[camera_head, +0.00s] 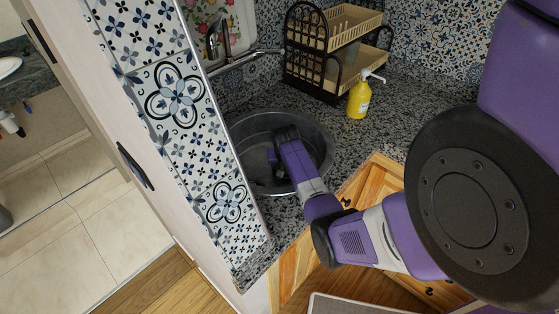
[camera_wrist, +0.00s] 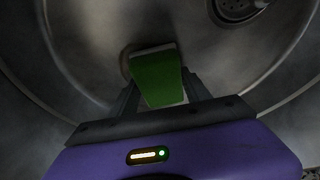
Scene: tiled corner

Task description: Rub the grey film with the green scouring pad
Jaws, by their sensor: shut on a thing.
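The green scouring pad (camera_wrist: 157,76) is held between the fingers of my gripper (camera_wrist: 160,96) in the wrist view. Its far end points at the metal wall of the round sink (camera_wrist: 85,45); whether it touches the metal I cannot tell. In the head view, my gripper (camera_head: 274,157) reaches down inside the sink (camera_head: 318,128), and the pad is hidden there. Dull, cloudy grey tones show on the basin around the pad in the wrist view, but I cannot make out a clear edge of the grey film.
The drain (camera_wrist: 238,8) is at the upper right of the wrist view. A faucet (camera_head: 228,60) stands behind the sink. A yellow soap bottle (camera_head: 359,98) and a dish rack (camera_head: 318,85) stand on the granite counter to the right. A tiled wall (camera_head: 180,110) rises close on the left.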

